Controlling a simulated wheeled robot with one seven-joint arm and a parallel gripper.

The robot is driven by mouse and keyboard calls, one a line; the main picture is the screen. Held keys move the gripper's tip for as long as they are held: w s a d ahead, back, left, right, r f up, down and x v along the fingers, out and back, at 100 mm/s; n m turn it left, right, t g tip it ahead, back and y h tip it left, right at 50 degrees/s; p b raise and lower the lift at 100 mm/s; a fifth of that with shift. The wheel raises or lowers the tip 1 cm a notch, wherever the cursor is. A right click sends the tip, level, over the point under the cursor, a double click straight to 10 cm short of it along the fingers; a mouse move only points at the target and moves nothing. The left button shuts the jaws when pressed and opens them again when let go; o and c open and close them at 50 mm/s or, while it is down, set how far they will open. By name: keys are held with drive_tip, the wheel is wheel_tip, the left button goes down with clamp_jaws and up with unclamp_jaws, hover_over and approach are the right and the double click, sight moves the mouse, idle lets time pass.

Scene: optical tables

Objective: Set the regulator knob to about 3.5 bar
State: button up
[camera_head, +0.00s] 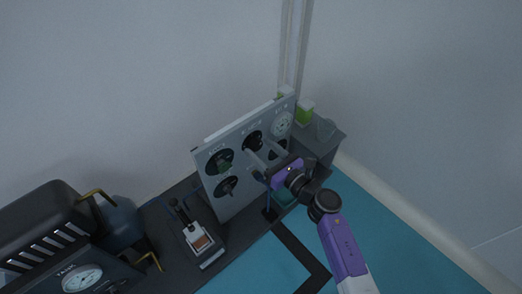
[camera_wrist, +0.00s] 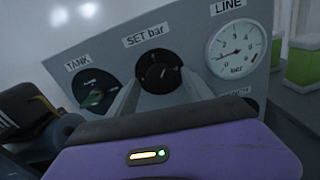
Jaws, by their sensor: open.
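The black regulator knob (camera_wrist: 158,72) sits under the "SET bar" label on the upright grey panel (camera_wrist: 190,38). A small pale mark shows at its right side; the scale around it is too small to read. In the head view the knob (camera_head: 253,139) is at the panel's upper middle. My gripper (camera_head: 264,156) is in front of the panel, jaws open. In the wrist view its two grey fingers (camera_wrist: 158,88) reach toward the knob, one on each side; contact cannot be told. The round white LINE gauge (camera_wrist: 235,50) is right of the knob, its needle pointing left; the exact value is unclear.
A dark TANK valve (camera_wrist: 98,95) with a green handle is left of the knob. More dark fittings (camera_head: 227,187) sit lower on the panel. Green-and-white containers (camera_head: 305,113) stand behind it at right. A black machine (camera_head: 45,235) stands at far left.

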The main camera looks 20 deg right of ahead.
drive_tip(key=shift+w+a, duration=0.1)
drive_tip(key=shift+w, duration=0.05)
clamp_jaws()
drive_tip(key=shift+m, duration=0.3)
